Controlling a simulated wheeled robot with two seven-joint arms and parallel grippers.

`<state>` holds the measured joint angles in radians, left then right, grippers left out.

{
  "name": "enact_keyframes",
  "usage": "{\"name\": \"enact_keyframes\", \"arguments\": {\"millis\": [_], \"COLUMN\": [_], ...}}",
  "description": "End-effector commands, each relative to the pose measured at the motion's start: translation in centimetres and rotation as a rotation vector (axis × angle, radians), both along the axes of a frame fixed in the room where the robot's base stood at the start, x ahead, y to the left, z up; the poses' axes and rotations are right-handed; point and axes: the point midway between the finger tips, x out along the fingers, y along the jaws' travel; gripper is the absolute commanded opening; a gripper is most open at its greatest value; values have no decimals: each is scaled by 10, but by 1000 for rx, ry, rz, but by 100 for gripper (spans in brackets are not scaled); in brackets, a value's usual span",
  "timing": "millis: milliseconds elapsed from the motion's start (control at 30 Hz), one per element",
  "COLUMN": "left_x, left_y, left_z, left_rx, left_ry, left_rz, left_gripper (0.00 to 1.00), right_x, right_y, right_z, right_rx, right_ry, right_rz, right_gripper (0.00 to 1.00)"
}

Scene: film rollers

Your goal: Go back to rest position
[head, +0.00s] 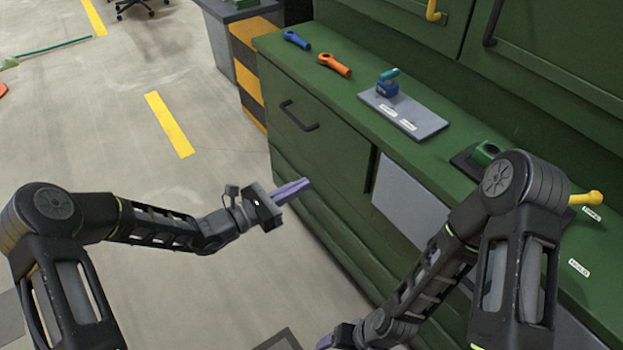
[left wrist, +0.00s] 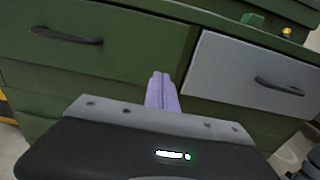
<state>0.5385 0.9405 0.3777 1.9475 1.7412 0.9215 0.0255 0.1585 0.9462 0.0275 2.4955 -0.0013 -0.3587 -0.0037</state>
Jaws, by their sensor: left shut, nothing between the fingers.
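My left gripper (head: 292,190) is shut and empty, its purple fingers together in front of the green cabinet's drawers, below the counter top. In the left wrist view the closed fingers (left wrist: 161,92) point at the drawer fronts, with nothing between them. My right arm comes in from the right and hangs down in front of the cabinet. A bit of purple on my right gripper (head: 325,342) shows at the bottom edge of the head view; its fingers are mostly cut off, so I cannot tell whether it is open or shut.
The green counter (head: 345,98) holds a blue tool (head: 297,40), an orange tool (head: 335,65), a grey plate (head: 425,121) with a blue and teal part (head: 387,86), and a green part (head: 484,153). A yellow-handled thing (head: 587,198) lies right. Open floor is left.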

Motion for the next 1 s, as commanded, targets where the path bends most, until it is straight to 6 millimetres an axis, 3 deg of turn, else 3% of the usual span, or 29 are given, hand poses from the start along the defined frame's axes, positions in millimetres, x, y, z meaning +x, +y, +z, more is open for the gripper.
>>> {"name": "enact_keyframes", "arguments": {"millis": [533,667,767,867,1000], "left_x": [-1,-4,-23,-58,-135], "left_y": [1,-1,-9,-14,-8], "left_z": [-1,-14,-38,-77,-141], "left_rx": [3,55,159,315,627], "left_ry": [1,19,32,46,21], "left_rz": [0,-16,-84,-195,-432], "left_gripper": [0,0,0,0,0], "right_x": [0,0,0,0,0], "right_y": [0,0,0,0,0], "right_z": [0,0,0,0,9], "right_rx": [0,0,0,0,0], "right_ry": [0,0,0,1,1], "right_rz": [0,0,-1,-2,-2], "right_gripper": [77,77,77,77,77]}}
